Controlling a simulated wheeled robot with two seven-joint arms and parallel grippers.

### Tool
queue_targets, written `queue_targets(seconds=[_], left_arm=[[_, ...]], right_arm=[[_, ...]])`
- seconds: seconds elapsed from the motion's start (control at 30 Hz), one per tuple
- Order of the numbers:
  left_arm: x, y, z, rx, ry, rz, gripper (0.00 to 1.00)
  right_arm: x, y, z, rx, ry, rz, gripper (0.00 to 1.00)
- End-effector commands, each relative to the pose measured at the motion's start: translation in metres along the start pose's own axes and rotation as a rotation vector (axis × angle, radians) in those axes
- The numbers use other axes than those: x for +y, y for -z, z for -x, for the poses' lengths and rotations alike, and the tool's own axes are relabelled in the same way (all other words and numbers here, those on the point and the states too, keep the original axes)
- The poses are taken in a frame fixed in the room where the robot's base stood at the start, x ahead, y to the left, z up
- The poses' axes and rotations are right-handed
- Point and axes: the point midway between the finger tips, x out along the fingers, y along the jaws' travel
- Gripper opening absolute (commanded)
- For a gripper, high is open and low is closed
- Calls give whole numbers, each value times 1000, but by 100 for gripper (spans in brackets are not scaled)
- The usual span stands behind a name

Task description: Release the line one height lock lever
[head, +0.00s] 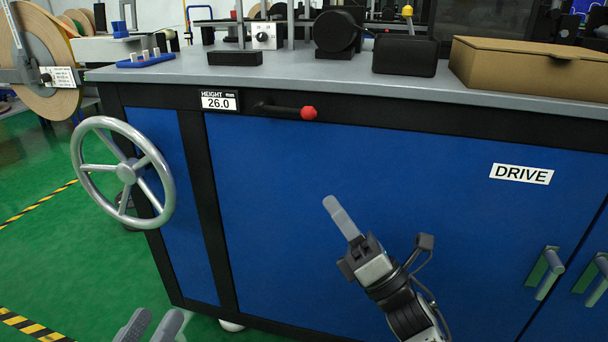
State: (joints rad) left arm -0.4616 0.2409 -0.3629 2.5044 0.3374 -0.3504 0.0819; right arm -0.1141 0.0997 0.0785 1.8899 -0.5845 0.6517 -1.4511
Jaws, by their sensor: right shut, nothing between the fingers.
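The height lock lever (285,110) is a short black bar with a red knob (308,113). It lies nearly horizontal on the black top rail of the blue cabinet, just right of the HEIGHT display (220,101) reading 26.0 mm. My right gripper (338,211) is in front of the blue panel, below and slightly right of the knob, apart from it. Its fingers are together, pointing up and left, with nothing held. My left gripper (153,321) shows only its fingertips at the bottom edge, below the handwheel. The fingers are apart and nothing shows between them.
A grey handwheel (84,133) sticks out at the cabinet's left. The grey worktop (340,85) overhangs the lever and carries a cardboard box (530,68) and black blocks. Door handles (545,272) project at lower right, below the DRIVE label (521,174).

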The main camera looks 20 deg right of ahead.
Motion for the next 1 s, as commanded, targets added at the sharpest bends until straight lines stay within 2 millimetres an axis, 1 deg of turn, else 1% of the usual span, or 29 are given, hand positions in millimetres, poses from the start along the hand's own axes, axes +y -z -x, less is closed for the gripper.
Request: queue_targets(seconds=[0.03, 0.1, 0.37, 0.47, 0.53, 0.67, 1.0], left_arm=[[0, -2, 0, 7, -6, 2, 36], [1, -1, 0, 9, -9, 3, 36], [1, 0, 0, 9, -8, 3, 36], [1, 0, 0, 10, -8, 1, 36], [1, 0, 0, 12, -8, -2, 36], [1, 2, 0, 22, -10, -12, 36], [0, 7, -2, 60, -17, -57, 36]], right_arm=[[-2, 2, 2, 1, -12, 25, 0], [0, 2, 1, 2, -20, 41, 0], [0, 1, 0, 2, -19, 39, 0], [1, 1, -3, 2, -20, 38, 0], [1, 1, -10, 1, -21, 38, 0], [2, 0, -30, 1, -23, 38, 0], [3, 1, -102, 1, -22, 39, 0]])
